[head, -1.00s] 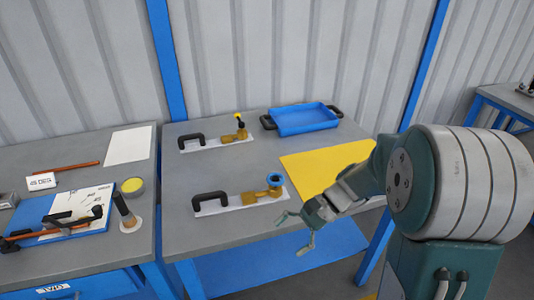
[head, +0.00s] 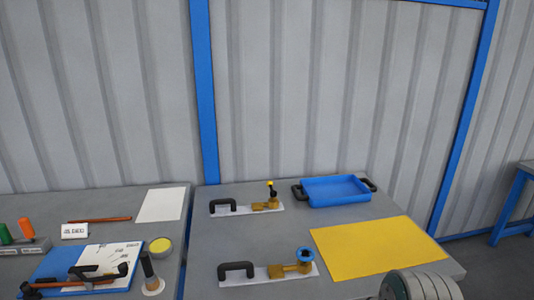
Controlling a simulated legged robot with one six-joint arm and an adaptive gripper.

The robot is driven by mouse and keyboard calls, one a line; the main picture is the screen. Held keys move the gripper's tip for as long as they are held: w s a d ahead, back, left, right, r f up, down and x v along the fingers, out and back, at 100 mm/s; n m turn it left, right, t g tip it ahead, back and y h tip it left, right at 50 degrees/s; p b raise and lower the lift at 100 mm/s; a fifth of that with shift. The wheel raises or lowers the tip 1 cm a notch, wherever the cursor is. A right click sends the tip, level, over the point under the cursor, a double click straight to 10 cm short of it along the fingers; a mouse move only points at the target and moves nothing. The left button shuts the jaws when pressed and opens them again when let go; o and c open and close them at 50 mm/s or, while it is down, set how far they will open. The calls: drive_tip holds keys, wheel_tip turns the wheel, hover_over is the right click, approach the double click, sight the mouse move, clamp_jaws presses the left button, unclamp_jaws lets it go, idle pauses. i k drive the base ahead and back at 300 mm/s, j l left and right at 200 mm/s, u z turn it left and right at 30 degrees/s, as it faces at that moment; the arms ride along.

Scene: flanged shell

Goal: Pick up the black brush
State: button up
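A dark upright cylinder with a lighter band, which looks like the black brush (head: 149,270), stands on a white round patch at the front right of the left table (head: 35,203). Its bristles cannot be made out. It is close to the right edge of a blue board (head: 50,264), which carries white sheets and dark tools. My gripper is out of view. Only a rounded grey part of my arm shows at the bottom right, well to the right of the brush.
The right table holds two valve pieces with black handles (head: 236,271), a blue tray (head: 335,191) and a yellow sheet (head: 375,248). A ribbed wall stands behind.

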sight(152, 283)
drive_tip(key=u, duration=0.45)
drive_tip(key=k+u, duration=0.15)
drive_tip(key=u, duration=0.75)
drive_tip(key=k, duration=0.05)
